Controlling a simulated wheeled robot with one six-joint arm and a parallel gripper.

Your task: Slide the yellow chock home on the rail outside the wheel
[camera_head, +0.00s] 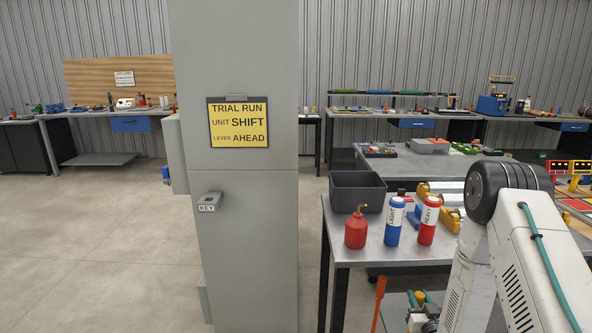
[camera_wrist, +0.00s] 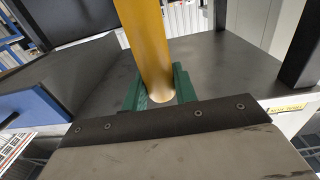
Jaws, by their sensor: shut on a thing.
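In the wrist view my gripper (camera_wrist: 158,92) is shut on a smooth yellow cylindrical piece (camera_wrist: 146,45), with a green part close on each side of it. The yellow piece runs up out of the top of the picture, and its rounded lower end shows between the green parts. I cannot tell whether it is the chock. A dark strip with screws and a grey plate fill the near part of this view. I cannot make out the rail or the wheel in either view. My gripper is not clearly visible in the head view.
A grey pillar (camera_head: 245,250) with a yellow sign (camera_head: 238,124) stands left of my arm. A bench holds a dark bin (camera_head: 357,191), a red oil can (camera_head: 356,230) and blue (camera_head: 394,222) and red (camera_head: 428,221) bottles. Open floor (camera_head: 100,240) lies left. A blue drawer (camera_wrist: 35,107) shows left in the wrist view.

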